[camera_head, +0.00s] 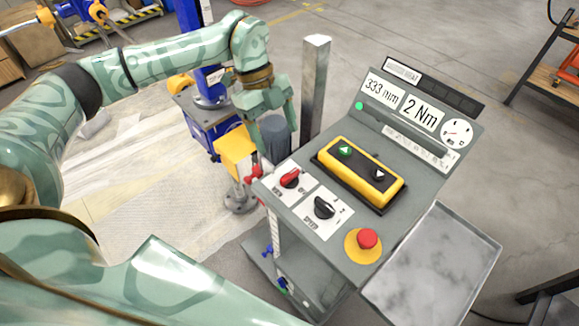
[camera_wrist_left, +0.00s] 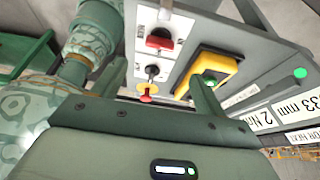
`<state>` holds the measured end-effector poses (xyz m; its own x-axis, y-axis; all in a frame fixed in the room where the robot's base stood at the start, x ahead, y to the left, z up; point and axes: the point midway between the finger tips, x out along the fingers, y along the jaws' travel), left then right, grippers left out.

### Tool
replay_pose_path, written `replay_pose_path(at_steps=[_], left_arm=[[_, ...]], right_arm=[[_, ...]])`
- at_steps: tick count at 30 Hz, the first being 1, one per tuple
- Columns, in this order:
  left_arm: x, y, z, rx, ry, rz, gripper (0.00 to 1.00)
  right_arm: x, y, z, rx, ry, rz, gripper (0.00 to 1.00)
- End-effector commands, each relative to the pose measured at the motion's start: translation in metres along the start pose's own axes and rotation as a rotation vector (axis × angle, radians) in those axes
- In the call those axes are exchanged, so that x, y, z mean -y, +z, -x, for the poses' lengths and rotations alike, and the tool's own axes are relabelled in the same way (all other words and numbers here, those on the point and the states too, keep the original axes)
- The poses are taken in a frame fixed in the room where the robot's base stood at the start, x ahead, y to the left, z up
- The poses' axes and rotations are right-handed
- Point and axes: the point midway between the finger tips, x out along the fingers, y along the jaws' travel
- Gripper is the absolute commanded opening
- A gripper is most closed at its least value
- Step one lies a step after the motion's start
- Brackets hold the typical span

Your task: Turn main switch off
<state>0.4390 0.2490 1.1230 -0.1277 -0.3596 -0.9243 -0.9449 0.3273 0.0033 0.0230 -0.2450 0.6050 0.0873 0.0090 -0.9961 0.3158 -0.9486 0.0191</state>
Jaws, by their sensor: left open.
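The red main switch (camera_head: 290,178) is a rotary knob on a white label at the left corner of the grey control panel (camera_head: 345,160). It also shows in the left wrist view (camera_wrist_left: 158,38). Its labels are too small to read, so I cannot tell its setting. My left gripper (camera_head: 271,120) is open and empty, apart from the switch and beyond the panel's left edge in the head view. In the wrist view its two fingers (camera_wrist_left: 157,75) are spread below the red switch. My right gripper is not in view.
A black speed knob (camera_head: 323,207), a red emergency stop (camera_head: 368,240) and a yellow button box (camera_head: 360,174) sit near the switch. A metal post (camera_head: 315,90) rises behind the panel. A yellow block (camera_head: 236,153) stands left of it. A grey tray (camera_head: 430,270) is at the right.

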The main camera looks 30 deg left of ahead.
Motion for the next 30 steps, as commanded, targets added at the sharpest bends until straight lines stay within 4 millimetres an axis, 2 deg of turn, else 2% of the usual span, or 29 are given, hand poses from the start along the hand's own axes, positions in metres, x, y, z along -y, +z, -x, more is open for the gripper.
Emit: replay_pose_path(at_steps=[1,6,12,18,25,26,30], left_arm=[[-0.001,0.000,-0.015,-0.002,0.005,0.000,0.73],[-0.001,-0.001,-0.057,-0.003,0.003,-0.001,0.73],[0.000,-0.001,-0.092,-0.002,0.001,-0.001,0.73],[0.000,0.000,-0.105,-0.001,0.000,-0.002,0.73],[0.000,0.000,-0.106,-0.001,-0.001,-0.002,0.73],[0.000,0.000,-0.106,-0.001,-0.001,-0.002,0.70],[0.000,0.000,-0.105,-0.001,-0.001,-0.002,0.31]], right_arm=[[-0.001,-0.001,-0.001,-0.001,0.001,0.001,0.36],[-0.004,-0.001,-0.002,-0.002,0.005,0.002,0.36],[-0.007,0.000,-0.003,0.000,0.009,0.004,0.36],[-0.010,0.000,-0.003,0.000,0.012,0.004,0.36],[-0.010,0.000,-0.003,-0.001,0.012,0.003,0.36],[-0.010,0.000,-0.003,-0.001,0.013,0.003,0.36],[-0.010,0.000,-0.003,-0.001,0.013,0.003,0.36]])
